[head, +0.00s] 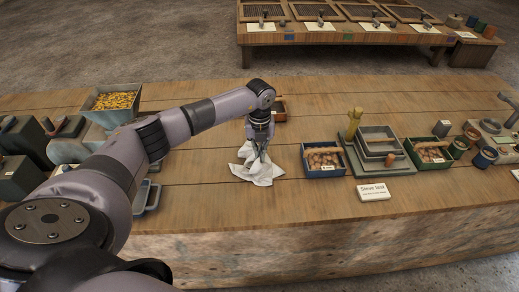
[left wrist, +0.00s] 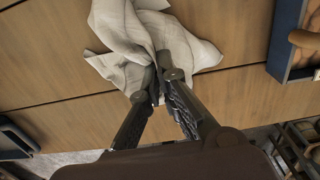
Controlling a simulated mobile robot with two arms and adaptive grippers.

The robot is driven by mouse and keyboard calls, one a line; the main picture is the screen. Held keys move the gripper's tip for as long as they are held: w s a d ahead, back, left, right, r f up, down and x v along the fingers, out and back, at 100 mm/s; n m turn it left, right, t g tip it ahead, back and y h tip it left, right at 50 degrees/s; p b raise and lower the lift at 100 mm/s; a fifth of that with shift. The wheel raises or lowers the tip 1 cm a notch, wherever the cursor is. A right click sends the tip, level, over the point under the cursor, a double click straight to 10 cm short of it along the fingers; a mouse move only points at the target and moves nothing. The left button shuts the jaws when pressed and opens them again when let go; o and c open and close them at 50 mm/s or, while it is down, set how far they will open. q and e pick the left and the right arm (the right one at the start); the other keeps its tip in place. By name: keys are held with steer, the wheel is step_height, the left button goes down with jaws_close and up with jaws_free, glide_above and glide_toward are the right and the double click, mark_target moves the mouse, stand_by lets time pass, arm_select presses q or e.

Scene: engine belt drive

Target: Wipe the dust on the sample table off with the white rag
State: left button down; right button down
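The white rag (head: 258,173) lies crumpled on the wooden table (head: 215,205), near the middle in the head view. My left gripper (head: 259,153) points down onto it from above. In the left wrist view the fingertips (left wrist: 155,85) come together on a bunched fold of the rag (left wrist: 125,35), and part of the rag spreads on the boards. The fingers look shut on that fold. I cannot make out dust on the table in either view. My right gripper is in neither view.
A blue box of brown pieces (head: 322,161) and stacked sieve trays (head: 377,143) stand right of the rag. A "Sieve test" sign (head: 373,191) is in front. A hopper with yellow grain (head: 113,102) stands left. Bare boards lie around the rag.

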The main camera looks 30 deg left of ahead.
arm_select(q)
step_height(320, 180, down, 4)
steer(key=shift+r+b, duration=0.2)
steer(key=shift+b, duration=0.7)
steer(key=shift+r, duration=0.1)
steer(key=c, duration=2.1)
jaws_free()
steer(key=shift+c, duration=0.2)
steer(key=o, duration=1.3)
steer(key=shift+o, duration=0.2)
